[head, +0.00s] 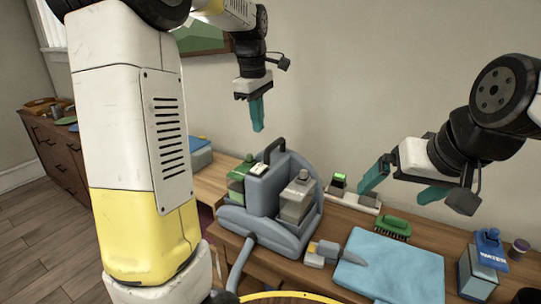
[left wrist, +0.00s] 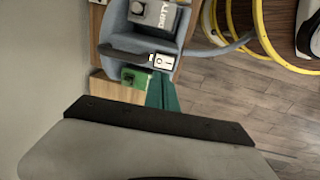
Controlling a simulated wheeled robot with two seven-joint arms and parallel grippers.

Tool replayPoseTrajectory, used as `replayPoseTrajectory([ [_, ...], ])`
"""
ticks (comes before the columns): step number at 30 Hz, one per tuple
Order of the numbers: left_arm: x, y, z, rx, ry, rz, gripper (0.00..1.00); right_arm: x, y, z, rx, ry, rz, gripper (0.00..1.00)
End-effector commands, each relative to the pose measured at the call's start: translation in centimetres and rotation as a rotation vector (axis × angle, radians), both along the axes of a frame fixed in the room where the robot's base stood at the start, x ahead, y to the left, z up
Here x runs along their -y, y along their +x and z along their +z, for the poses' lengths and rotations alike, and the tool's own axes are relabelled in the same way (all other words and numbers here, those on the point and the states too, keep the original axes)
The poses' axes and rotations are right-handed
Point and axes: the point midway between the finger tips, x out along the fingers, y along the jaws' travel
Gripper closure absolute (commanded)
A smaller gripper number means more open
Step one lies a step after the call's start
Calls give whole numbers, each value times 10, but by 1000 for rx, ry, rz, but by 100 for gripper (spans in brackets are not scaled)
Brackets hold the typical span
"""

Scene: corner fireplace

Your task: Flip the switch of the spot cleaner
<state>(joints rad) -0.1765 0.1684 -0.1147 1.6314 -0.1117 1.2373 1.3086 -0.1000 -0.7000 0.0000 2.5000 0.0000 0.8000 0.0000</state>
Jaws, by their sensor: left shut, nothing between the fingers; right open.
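The spot cleaner (head: 310,228) is a blue-grey machine on the wooden table, with a dark handle, a green tank and a grey tank. My left gripper (head: 258,128) is shut and empty, pointing down above the cleaner, apart from the switch. Its teal fingers (left wrist: 162,92) appear just below the switch in the left wrist view. My right gripper (head: 392,192) is open and empty, right of the cleaner, above the table.
A blue cloth (head: 395,268), a green brush (head: 393,226), a grey nozzle piece (head: 326,250) and a WATER bottle (head: 478,276) are on the table's right part. The cleaner's hose (head: 240,265) runs down in front. A wall stands behind the table.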

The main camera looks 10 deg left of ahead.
Motion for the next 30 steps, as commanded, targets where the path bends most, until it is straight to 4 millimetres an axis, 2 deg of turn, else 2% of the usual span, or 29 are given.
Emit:
replayPoseTrajectory([
  [9, 3, 7, -69, -5, 1, 0, 100, 0, 0, 0, 0, 0, 0, 2],
  [15, 4, 11, -101, -3, 0, 1, 100, 0, 0, 0, 0, 0, 0, 2],
  [21, 5, 13, -116, -1, 0, 0, 100, 0, 0, 0, 0, 0, 0, 2],
  [30, 5, 13, -118, 0, 0, 0, 100, 0, 0, 0, 0, 0, 0, 2],
])
